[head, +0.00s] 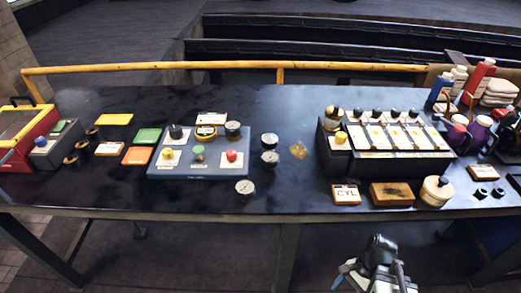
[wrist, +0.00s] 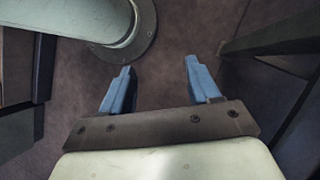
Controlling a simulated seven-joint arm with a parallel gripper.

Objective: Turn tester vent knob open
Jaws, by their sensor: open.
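A blue-grey panel box (head: 200,170) sits at the middle left of the table and looks like the tester. On it are a yellow knob (head: 167,155), a small green knob (head: 198,150), a red knob (head: 231,155) and a black knob (head: 176,131). Their labels are too small to read, so I cannot tell which is the vent knob. My gripper shows in the wrist view (wrist: 158,66) with its two blue fingers apart and nothing between them. In the head view it is low, in front of the table's front edge, well away from the panel.
A dark rack (head: 400,165) with white cards and black knobs stands right of centre. Several gauges, including a near one (head: 245,187), surround the panel. A wooden block (head: 391,194) and a round tin (head: 436,191) lie near the front edge. A yellow rail (head: 225,66) runs behind.

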